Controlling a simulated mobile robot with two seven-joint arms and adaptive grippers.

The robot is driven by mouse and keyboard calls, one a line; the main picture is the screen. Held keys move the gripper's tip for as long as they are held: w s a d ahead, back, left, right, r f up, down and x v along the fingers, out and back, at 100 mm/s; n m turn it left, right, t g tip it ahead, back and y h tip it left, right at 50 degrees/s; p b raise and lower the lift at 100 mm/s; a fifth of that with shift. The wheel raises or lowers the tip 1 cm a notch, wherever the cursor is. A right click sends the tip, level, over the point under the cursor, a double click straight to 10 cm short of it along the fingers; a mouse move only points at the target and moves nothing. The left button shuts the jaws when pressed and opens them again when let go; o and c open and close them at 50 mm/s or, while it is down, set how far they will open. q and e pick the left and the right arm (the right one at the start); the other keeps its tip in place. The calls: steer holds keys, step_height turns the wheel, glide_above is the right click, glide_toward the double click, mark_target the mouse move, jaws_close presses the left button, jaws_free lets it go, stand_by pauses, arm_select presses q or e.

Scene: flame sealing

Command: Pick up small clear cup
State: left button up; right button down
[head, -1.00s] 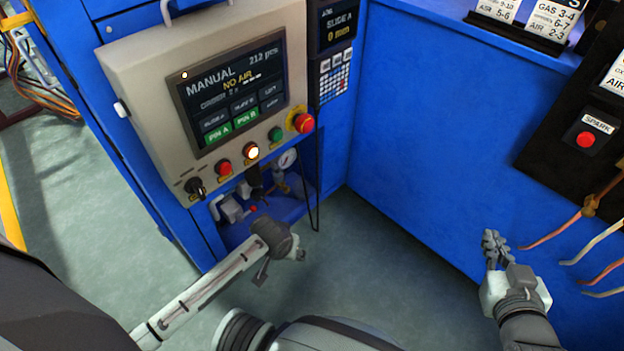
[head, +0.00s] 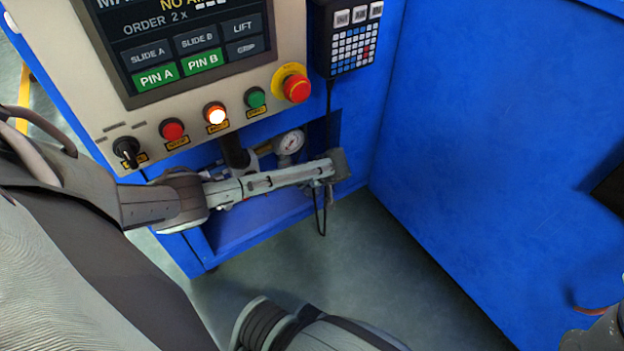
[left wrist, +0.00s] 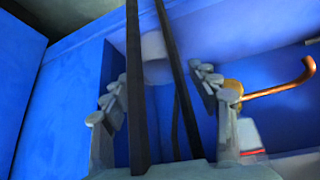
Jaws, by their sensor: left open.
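In the left wrist view a pale, whitish rounded piece (left wrist: 155,46) hangs between my fingers, farther in, partly behind two dark upright bars. It may be the small clear cup, but I cannot tell for sure. My left gripper (left wrist: 160,100) is open, one finger on each side, with nothing visibly held. Only a grey part, perhaps of my right arm, shows at the bottom right corner.
A pressure gauge (head: 290,142) sits in the opening, under the control panel (head: 205,95) with its buttons and red emergency stop (head: 296,88). A copper-coloured bent pipe (left wrist: 285,88) is right of my fingers. The floor in front is clear.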

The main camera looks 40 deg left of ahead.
arm_select(q)
steer(key=b+x, duration=0.1)
steer(key=x, duration=0.3)
steer(key=shift+w+a+r+b, duration=0.1)
steer(key=shift+r+b, duration=0.05)
steer(key=shift+b, duration=0.15)
steer(key=c, duration=0.7)
steer(key=shift+o, duration=0.2)
steer(key=shift+r, duration=0.1)
